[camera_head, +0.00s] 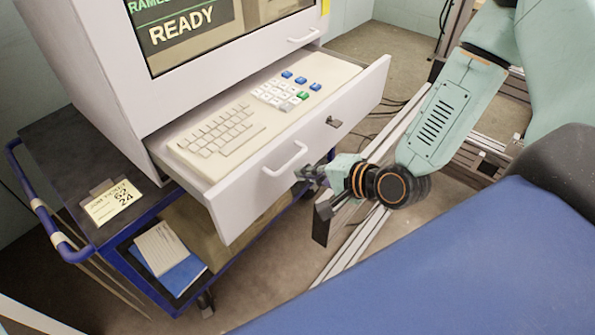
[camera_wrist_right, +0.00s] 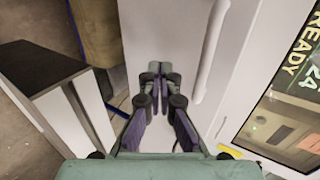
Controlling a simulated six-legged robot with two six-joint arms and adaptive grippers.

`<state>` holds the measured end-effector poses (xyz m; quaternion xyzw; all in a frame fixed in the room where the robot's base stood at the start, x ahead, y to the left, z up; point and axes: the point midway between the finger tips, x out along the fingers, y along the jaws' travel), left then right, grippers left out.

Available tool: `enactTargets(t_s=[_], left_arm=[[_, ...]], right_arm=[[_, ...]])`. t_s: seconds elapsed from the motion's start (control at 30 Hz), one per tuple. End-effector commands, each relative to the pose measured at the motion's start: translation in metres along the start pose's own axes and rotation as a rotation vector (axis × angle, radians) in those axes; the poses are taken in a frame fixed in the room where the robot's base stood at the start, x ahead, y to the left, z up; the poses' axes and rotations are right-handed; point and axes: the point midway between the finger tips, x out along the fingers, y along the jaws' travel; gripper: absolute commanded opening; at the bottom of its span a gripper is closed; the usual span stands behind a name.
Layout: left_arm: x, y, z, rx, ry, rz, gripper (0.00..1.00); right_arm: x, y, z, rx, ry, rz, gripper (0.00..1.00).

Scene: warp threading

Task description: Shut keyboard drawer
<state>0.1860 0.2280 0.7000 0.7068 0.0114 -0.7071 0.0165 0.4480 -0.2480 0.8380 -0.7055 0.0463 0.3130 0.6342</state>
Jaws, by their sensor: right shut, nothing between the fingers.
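The keyboard drawer (camera_head: 345,105) is pulled out of a white cabinet and stands open, with a keyboard (camera_head: 225,130) and a keypad (camera_head: 285,92) inside. Its front has a pale handle (camera_head: 286,159) and a small dark latch. The handle also shows in the right wrist view (camera_wrist_right: 210,50). My right gripper (camera_head: 302,173) is shut and empty, with its fingertips close to the drawer front beside the handle. In the right wrist view its closed fingers (camera_wrist_right: 155,72) point at the white front. I cannot tell whether they touch it. My left gripper is not in view.
The cabinet's screen (camera_head: 205,30) reads READY. A blue-framed cart (camera_head: 60,150) under the cabinet carries a paper tag (camera_head: 112,202) and, lower down, papers with a blue folder (camera_head: 180,275). Metal rails and cables lie on the floor at right.

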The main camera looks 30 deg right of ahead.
Motion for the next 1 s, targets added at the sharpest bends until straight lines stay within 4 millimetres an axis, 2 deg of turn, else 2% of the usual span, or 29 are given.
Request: enactTargets(t_s=[0.3, 0.83, 1.0], left_arm=[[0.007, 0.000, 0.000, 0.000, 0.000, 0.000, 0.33], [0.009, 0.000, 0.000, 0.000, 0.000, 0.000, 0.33], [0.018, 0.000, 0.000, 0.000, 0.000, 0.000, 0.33]], right_arm=[[0.020, -0.011, 0.000, -0.002, 0.000, 0.000, 0.00], [0.023, -0.014, 0.000, -0.001, 0.000, 0.000, 0.00], [0.034, -0.018, 0.000, -0.006, 0.000, -0.002, 0.00]])
